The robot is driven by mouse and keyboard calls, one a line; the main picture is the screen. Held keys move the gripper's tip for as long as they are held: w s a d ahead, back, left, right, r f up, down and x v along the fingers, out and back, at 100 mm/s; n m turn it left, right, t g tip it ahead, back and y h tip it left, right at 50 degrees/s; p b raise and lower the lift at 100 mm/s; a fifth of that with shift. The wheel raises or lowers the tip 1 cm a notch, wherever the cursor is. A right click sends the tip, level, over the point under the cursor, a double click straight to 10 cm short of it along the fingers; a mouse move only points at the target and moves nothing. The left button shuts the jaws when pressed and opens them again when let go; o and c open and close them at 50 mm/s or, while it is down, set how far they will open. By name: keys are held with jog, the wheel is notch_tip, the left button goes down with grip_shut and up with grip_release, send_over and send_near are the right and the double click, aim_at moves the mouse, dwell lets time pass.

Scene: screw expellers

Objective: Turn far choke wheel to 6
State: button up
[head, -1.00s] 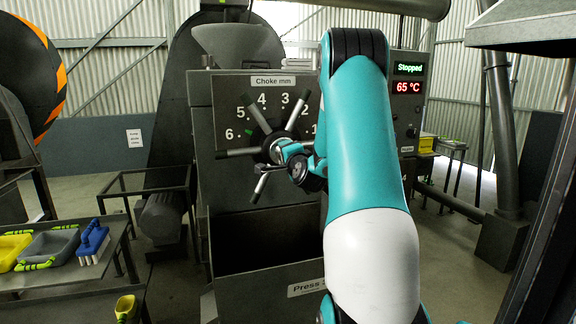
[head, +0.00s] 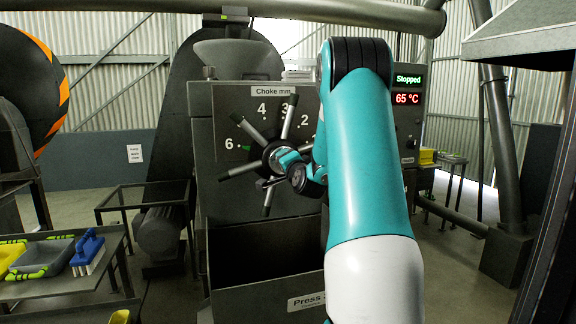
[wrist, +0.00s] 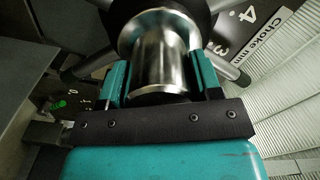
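The choke wheel (head: 287,118) is a dark hub with several grey, dark-tipped spokes on the grey press front. White numbers lie around it under a "Choke mm" label. A green pointer (head: 245,148) on the wheel is close beside the 6 (head: 229,144); a spoke covers the 5. My gripper (head: 296,168) is at the wheel's centre, partly hidden by my arm. In the wrist view, the two teal fingers of my gripper (wrist: 160,80) sit against both sides of the shiny metal hub (wrist: 160,55), with no clear gap.
A display (head: 408,90) reads Stopped and 65 °C right of my arm. A dark open bin (head: 265,255) is below the wheel. A table (head: 75,285) with a blue brush (head: 88,252) and trays stands at the left.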

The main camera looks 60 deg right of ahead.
jog(key=o, duration=0.4)
jog(key=shift+o, duration=0.2)
jog(key=b+v, duration=0.7)
jog(key=v, duration=1)
jog(key=shift+s+b, duration=0.2)
jog(key=shift+b, duration=0.2)
jog(key=shift+a+f, duration=0.1)
jog(key=shift+a, duration=0.05)
